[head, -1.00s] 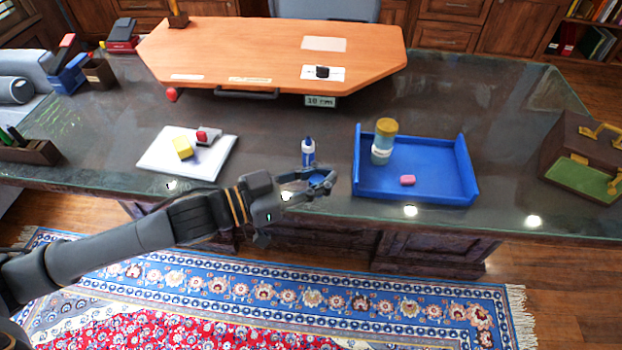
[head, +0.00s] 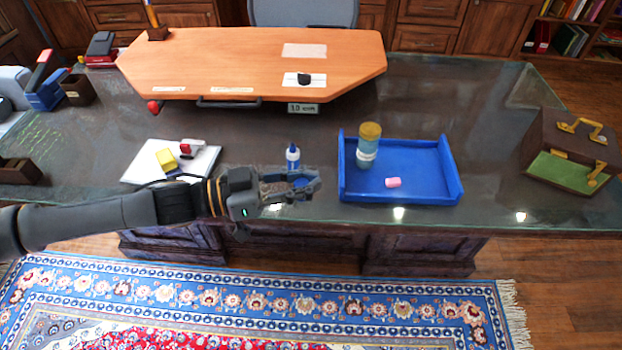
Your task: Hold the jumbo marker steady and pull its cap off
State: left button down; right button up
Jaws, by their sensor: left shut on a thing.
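My left gripper (head: 305,183) comes in from the left over the front of the desk, with its fingers closed. A small blue thing (head: 307,187) shows between the fingers. I take it for the jumbo marker, but most of it is hidden and I cannot make out its cap. A small upright bottle (head: 293,157), white and blue with a dark blue tip, shows just behind the fingers. I cannot tell whether the gripper touches it. My right gripper is not in view.
A white pad (head: 140,168) with small items lies left.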

pick_arm(q)
jog(key=shift+s+a+m+g+h, duration=0.15)
jog(key=shift+a+m+g, duration=0.4)
jog(key=shift+g, duration=0.45)
jog(key=shift+s+a+m+g+h, duration=0.15)
jog(key=shift+a+m+g, duration=0.2)
jog(key=shift+m+g, duration=0.55)
